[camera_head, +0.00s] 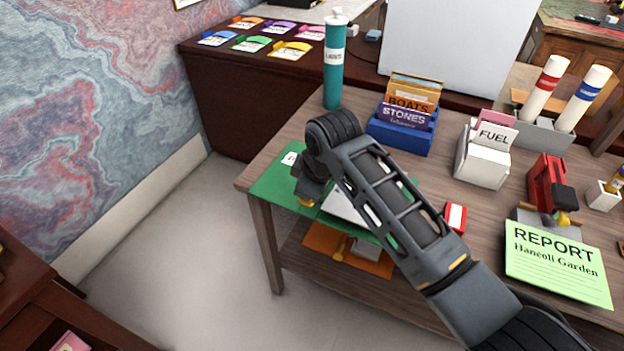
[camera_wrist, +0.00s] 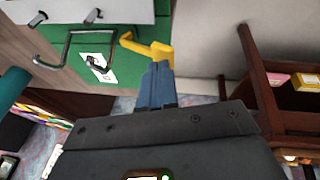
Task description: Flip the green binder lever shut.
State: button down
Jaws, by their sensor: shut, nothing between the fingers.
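The green binder (camera_head: 268,188) lies open near the left end of the wooden desk, with white paper inside; my arm hides its middle. In the wrist view, the binder (camera_wrist: 122,72) shows metal rings (camera_wrist: 78,48) and a white label. A bent yellow lever (camera_wrist: 148,48) sticks out past its edge. A small yellow-orange bit of it (camera_head: 305,202) shows below my gripper in the head view. My gripper (camera_wrist: 158,68) is shut and empty, its blue fingertips right at the lever; I cannot tell whether they touch. In the head view my gripper (camera_head: 309,190) is above the binder's front edge.
A teal cylinder (camera_head: 333,75) stands behind the binder. A blue card box (camera_head: 400,135), a white FUEL box (camera_head: 484,160) and a red-and-white block (camera_head: 455,217) stand to the right. An orange binder (camera_head: 335,243) lies on the shelf below. Open floor is at the left.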

jog(key=shift+s+a+f+t, duration=0.2)
jog(key=shift+s+f+t, duration=0.1)
jog(key=shift+s+t, duration=0.15)
jog(key=shift+w+d, duration=0.1)
jog(key=shift+w, duration=0.05)
jog(key=shift+w+d+r, duration=0.1)
jog(key=shift+w+d, duration=0.15)
jog(key=shift+w, duration=0.5)
jog(key=shift+r, duration=0.1)
notch_tip(320, 180, up, 4)
jog(key=p, duration=0.3)
jog(key=s+d+r, duration=0.1)
jog(key=s+r, duration=0.4)
jog(key=r, duration=0.3)
jog(key=shift+s+b, duration=0.4)
jog(key=shift+f, duration=0.1)
